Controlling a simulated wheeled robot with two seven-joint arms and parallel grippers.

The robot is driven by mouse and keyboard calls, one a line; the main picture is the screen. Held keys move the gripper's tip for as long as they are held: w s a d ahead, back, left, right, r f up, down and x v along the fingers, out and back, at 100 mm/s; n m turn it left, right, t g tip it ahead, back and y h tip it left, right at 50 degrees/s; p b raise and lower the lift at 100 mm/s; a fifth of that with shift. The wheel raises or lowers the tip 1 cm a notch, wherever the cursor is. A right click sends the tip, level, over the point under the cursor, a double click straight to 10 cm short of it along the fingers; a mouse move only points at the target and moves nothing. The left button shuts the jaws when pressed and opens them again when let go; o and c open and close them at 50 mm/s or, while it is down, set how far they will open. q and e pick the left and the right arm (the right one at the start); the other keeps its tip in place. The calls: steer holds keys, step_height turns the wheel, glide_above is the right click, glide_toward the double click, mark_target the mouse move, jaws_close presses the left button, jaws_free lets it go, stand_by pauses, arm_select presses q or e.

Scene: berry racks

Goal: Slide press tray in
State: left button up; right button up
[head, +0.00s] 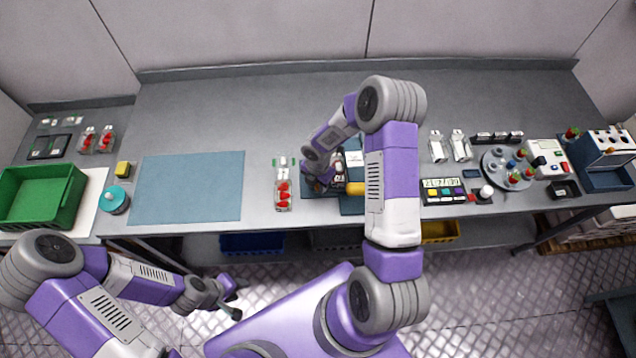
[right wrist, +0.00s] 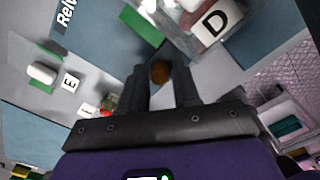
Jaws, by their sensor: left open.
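My right gripper (head: 318,184) is low over the middle of the bench, partly covered by its own arm. In the right wrist view its two fingers (right wrist: 160,88) are apart, with a round brown-orange knob (right wrist: 160,72) between their tips. I cannot tell whether they touch it. A block marked D (right wrist: 215,22) and a clear case lie just beyond. No press tray can be made out for sure. A dark blue machine (head: 604,152) with a low tray-like front (head: 607,181) stands at the far right. My left gripper (head: 230,302) is open and empty, in front of the bench.
A clear pack of red berries (head: 283,195) lies just left of my right gripper. A blue mat (head: 188,188) lies clear at the left. A green crate (head: 40,196) is at the far left. A round turntable (head: 508,168) and a keypad (head: 443,191) stand to the right.

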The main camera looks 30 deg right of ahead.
step_height(320, 180, up, 8)
steer(key=shift+f, duration=0.2)
stand_by(0.3)
